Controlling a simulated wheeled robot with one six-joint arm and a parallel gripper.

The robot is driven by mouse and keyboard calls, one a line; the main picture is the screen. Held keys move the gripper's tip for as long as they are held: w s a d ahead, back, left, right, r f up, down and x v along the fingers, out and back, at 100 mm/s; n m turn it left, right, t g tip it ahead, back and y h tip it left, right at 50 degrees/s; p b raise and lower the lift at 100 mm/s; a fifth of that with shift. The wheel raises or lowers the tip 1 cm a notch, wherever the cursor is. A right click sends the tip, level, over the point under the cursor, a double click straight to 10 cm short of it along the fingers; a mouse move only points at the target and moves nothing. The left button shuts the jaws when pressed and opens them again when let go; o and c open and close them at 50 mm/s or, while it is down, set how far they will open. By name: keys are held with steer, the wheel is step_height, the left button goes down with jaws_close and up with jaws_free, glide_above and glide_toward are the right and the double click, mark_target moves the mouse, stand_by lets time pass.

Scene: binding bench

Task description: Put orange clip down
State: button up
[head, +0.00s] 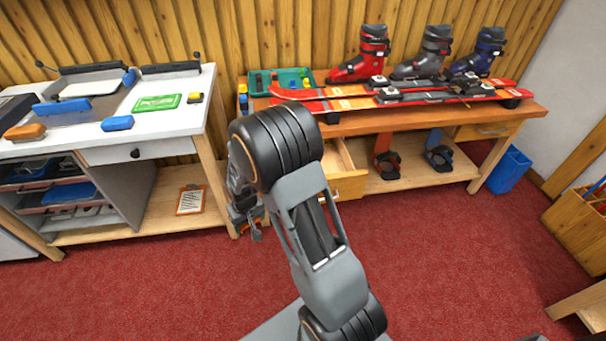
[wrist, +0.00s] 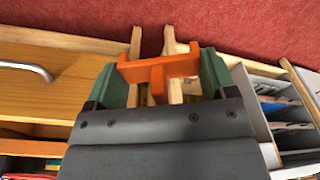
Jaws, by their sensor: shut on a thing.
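The orange clip (wrist: 158,70) shows in the wrist view between the two green fingers of my gripper (wrist: 163,75). My gripper is shut on it, with a finger at each end. The clip is held up in the air, with bench legs and red carpet beyond it. In the head view my gripper (head: 245,212) is mostly hidden behind my arm, in front of the gap between the two benches.
The white-topped bench (head: 175,121) at left bears blue blocks, an orange block (head: 25,132) and a green card (head: 157,103). The wooden bench (head: 420,115) bears skis (head: 350,103), boots and a green tray (head: 290,76). Its drawer (head: 345,187) stands open. Red carpet is clear in front.

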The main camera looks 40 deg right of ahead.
mark_target(249, 225)
steer(key=f+b, duration=0.1)
steer(key=b, duration=0.1)
steer(key=f+b, duration=0.1)
steer(key=b, duration=0.1)
steer(key=f+b, duration=0.1)
steer(key=b, duration=0.1)
steer(key=shift+w+f, duration=0.15)
steer(key=shift+w, duration=0.1)
steer(key=shift+s+d+r+n+p, duration=0.15)
steer(key=shift+d+r+p, duration=0.25)
steer(key=shift+d, duration=0.1)
steer(key=shift+s+d+r+n+p, duration=0.1)
steer(key=shift+d+r+n+p, duration=0.05)
steer(key=shift+d+r+p, duration=0.3)
steer(key=s+d+r+n, duration=0.2)
steer(key=d+n, duration=0.2)
steer(key=d, duration=0.6)
steer(key=s+d+r+n, duration=0.3)
steer(key=d+n, duration=0.1)
steer(key=d, duration=0.6)
steer(key=s+d+r+n+y, duration=0.1)
steer(key=s+d+r+n, duration=0.1)
steer(key=d, duration=0.8)
steer(key=shift+s+d+r+n+g, duration=0.2)
steer(key=shift+s+n, duration=0.1)
steer(key=shift+n, duration=0.3)
steer(key=shift+s+d+r+n+g, duration=0.1)
steer(key=shift+s+d+n+g, duration=0.15)
steer(key=shift+n, duration=0.35)
